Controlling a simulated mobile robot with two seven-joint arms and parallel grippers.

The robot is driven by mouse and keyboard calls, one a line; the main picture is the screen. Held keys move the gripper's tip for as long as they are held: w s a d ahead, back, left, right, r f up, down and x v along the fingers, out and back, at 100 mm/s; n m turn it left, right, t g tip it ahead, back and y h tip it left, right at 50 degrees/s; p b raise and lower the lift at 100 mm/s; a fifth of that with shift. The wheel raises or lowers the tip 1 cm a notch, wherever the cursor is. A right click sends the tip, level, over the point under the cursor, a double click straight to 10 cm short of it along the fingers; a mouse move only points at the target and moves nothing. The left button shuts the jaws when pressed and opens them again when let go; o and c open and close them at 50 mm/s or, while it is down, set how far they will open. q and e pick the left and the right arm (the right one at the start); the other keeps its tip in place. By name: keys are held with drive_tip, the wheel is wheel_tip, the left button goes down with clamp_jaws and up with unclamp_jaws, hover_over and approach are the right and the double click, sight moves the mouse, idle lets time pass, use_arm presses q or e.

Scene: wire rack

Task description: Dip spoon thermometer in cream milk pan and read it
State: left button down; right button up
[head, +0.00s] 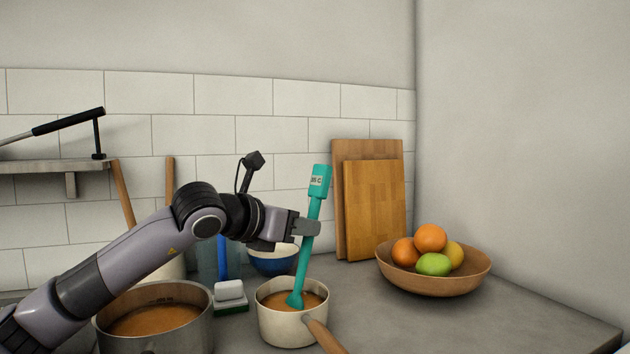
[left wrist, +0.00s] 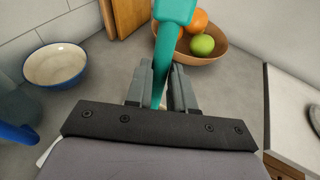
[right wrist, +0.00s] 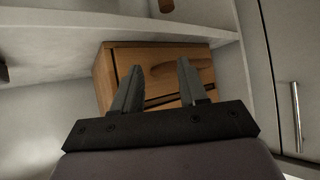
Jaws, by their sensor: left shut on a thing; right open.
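The teal spoon thermometer (head: 305,250) stands nearly upright, a little tilted, with its spoon end in the brown liquid of the cream milk pan (head: 285,325). Its display at the top faces the head view; it ends in "C", but the digits are too small to read surely. My left gripper (head: 308,228) is shut on the thermometer's handle above the pan. The handle (left wrist: 163,60) also shows between the fingers in the left wrist view, where the pan is hidden. My right gripper (right wrist: 155,85) is open and empty, away from the counter top.
A steel pot (head: 200,325) of brown liquid stands left of the pan. A white and green sponge (head: 230,296) and a blue bowl (head: 274,263) are behind. A fruit bowl (head: 435,280) and cutting boards (head: 373,205) stand right. A wooden box (right wrist: 103,78) is beyond my right gripper.

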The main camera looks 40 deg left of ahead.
sight(311, 202)
use_arm(q)
wheel_tip(311, 202, up, 5)
drive_tip(key=p, duration=0.4)
drive_tip(key=shift+f, duration=0.2)
wheel_tip(311, 202, up, 2)
drive_tip(key=shift+r+p, duration=0.25)
drive_tip(key=shift+p, duration=0.8)
wheel_tip(311, 202, up, 3)
drive_tip(key=p, duration=0.2)
drive_tip(key=shift+r+p, duration=0.2)
drive_tip(key=shift+p, duration=0.2)
drive_tip(key=shift+f, duration=0.1)
drive_tip(key=shift+s, duration=0.1)
